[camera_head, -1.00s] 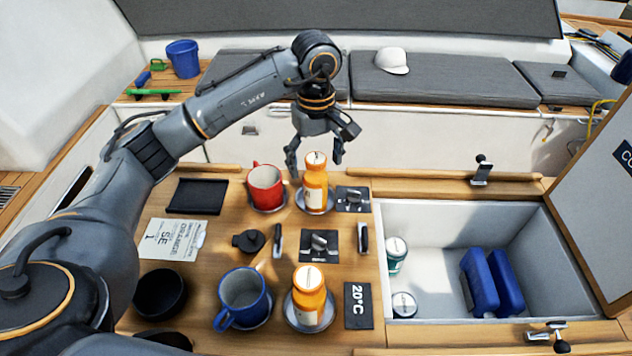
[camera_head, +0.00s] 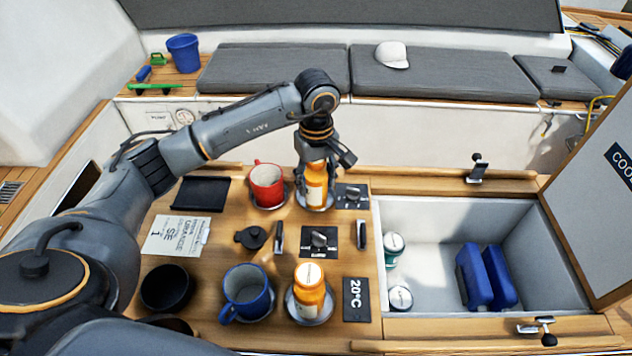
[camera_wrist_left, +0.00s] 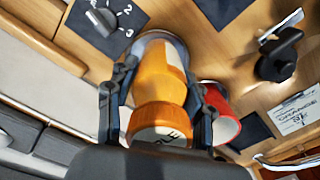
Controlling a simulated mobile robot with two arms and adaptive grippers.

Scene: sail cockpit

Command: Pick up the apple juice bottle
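Two orange bottles with white-topped caps stand on the wooden table. The far one (camera_head: 316,190) is in a round metal holder, and its cap in the left wrist view (camera_wrist_left: 160,120) shows letters that look like "PLE". My left gripper (camera_head: 318,158) has come down over this bottle from above. In the left wrist view its fingers stand on either side of the bottle, open, with small gaps visible. The near orange bottle (camera_head: 309,292) stands in another holder; its label is too small to read. My right gripper is not in view.
A red mug (camera_head: 266,182) stands close left of the far bottle. A blue mug (camera_head: 247,290) is beside the near bottle. An open cooler (camera_head: 430,218) with cans and blue packs is at right.

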